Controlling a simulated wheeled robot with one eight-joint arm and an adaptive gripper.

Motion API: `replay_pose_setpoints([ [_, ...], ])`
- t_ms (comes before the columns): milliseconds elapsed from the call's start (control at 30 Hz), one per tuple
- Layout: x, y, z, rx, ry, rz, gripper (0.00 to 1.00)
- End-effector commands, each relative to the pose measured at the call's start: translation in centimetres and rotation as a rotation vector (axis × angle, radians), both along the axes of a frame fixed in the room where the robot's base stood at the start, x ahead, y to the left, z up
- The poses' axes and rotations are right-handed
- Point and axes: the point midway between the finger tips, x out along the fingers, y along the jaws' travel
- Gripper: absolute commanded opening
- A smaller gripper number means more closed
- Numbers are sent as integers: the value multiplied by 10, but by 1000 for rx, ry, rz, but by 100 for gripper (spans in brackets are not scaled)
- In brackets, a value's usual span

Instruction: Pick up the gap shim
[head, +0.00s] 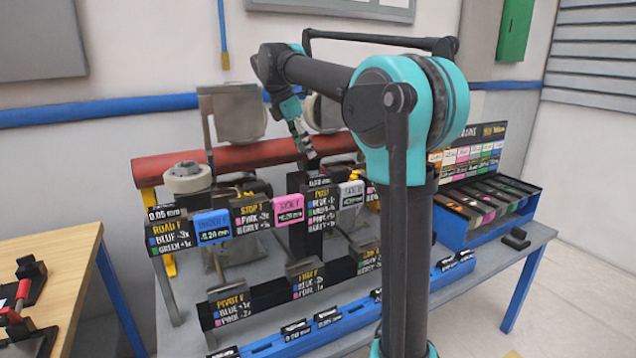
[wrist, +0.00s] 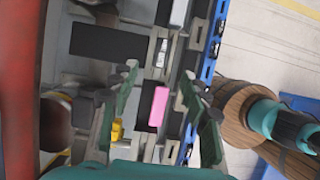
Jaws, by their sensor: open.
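My gripper (head: 303,140) hangs above the middle of the workbench rig, pointing down. In the wrist view its dark green fingers (wrist: 159,74) are spread apart with nothing held between them. A pink block (wrist: 158,106) shows below and between the fingers, apart from them. I cannot tell which piece is the gap shim. A blue tray (head: 470,239) at the right holds small coloured pieces (head: 488,207) in compartments. In the head view, a blue plate (head: 211,226), a pink plate (head: 288,210) and a grey plate (head: 351,194) stand on the rig, with millimetre markings on some.
A red beam (head: 235,158) runs behind the black label signs (head: 170,238). A blue rail (head: 300,340) lies along the bench front. A small black block (head: 516,239) lies on the bench near the tray. A wooden table (head: 55,262) stands at the left.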

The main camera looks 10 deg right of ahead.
Motion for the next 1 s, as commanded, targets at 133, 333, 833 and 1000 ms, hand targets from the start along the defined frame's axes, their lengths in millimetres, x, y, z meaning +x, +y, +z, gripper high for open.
replay_pose_setpoints([
  [133,3,-10,-25,0,0,-2,47],
  [333,5,-16,-40,0,1,-1,47],
  [833,7,-32,-89,0,-1,-2,47],
  [1000,7,-32,-90,0,0,-1,47],
])
